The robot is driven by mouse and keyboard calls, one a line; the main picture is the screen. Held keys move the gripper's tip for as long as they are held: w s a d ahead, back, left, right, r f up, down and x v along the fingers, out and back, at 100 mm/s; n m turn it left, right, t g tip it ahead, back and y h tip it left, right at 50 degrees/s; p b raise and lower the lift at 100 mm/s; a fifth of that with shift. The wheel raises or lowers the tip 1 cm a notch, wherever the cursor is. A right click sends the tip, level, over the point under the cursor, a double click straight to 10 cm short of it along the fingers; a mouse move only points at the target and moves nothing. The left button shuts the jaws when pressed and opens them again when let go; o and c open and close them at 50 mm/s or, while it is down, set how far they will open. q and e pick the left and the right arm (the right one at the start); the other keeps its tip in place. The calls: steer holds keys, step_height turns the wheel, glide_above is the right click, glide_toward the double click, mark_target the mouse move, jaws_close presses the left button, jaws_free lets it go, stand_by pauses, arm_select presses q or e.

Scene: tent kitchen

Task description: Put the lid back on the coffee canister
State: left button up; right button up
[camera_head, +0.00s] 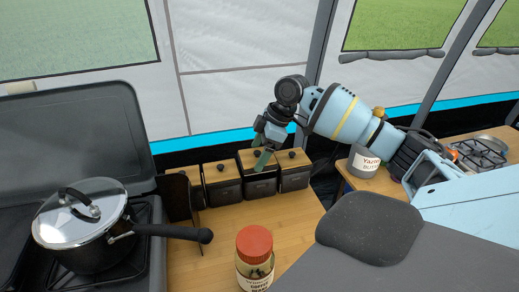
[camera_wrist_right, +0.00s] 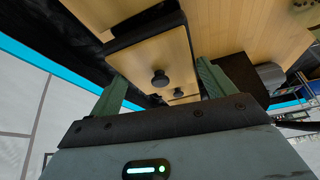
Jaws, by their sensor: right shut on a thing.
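A row of black canisters with wooden lids and black knobs stands at the back of the wooden counter (camera_head: 205,240). My right gripper (camera_head: 262,158) reaches down from above onto the third canister from the left (camera_head: 258,184). Its fingers stand on either side of that canister's wooden lid (camera_wrist_right: 150,58), and the black knob (camera_wrist_right: 160,78) shows between them. The gripper is shut on the lid; I cannot tell whether the lid is seated or slightly raised. No open canister mouth shows. My left gripper is out of view.
A glass jar of coffee beans with a red lid (camera_head: 254,246) stands at the counter's front. A lidded pot (camera_head: 82,222) sits on the stove at left, its handle over the counter. A grey labelled container (camera_head: 364,163) stands right.

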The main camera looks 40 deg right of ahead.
steer(key=shift+f, duration=0.45)
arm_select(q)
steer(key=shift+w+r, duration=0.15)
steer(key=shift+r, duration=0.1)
arm_select(e)
steer(key=shift+f, duration=0.4)
stand_by(0.8)
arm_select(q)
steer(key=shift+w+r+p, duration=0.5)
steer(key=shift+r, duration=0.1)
arm_select(e)
steer(key=shift+f, duration=0.35)
stand_by(1.1)
steer(key=o, duration=1)
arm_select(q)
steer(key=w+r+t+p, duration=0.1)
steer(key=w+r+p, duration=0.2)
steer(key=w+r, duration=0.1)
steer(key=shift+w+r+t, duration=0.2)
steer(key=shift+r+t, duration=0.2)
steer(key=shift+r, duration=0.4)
arm_select(e)
steer(key=shift+r, duration=3.55)
jaws_close()
